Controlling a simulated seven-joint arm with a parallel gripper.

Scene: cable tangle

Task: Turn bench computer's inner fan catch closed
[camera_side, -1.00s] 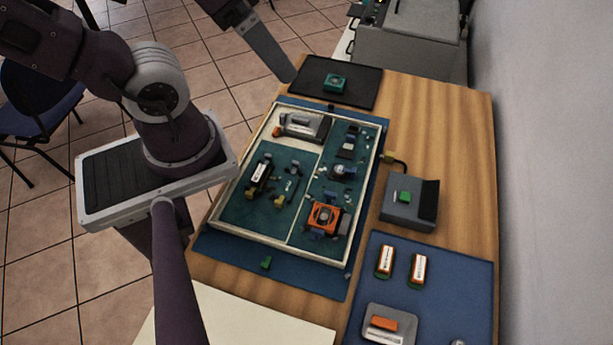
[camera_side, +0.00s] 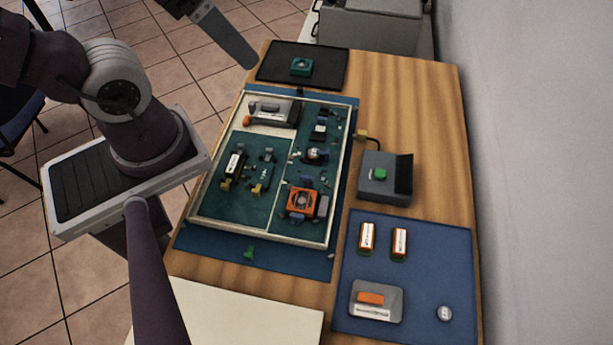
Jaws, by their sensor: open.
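The bench computer is an open, cream-walled tray (camera_side: 268,237) with green boards inside. An orange-framed fan (camera_side: 302,201) sits in its lower right compartment. Small blue-grey parts (camera_side: 305,181) lie at the fan's upper edge, and a grey block (camera_side: 322,206) is at its right. The inner catch is too small to single out, and its position cannot be read. My gripper (camera_side: 250,65) is at the top, left of the black mat, well away from the fan. It is open with nothing seen in it; only a long grey finger-like part shows clearly.
A green fan (camera_side: 301,67) lies on a black mat (camera_side: 333,70) at the back. A grey box with a green button (camera_side: 380,174) stands right of the tray. A blue mat (camera_side: 430,270) at front right holds labelled modules and a round part. Bare wood lies at back right.

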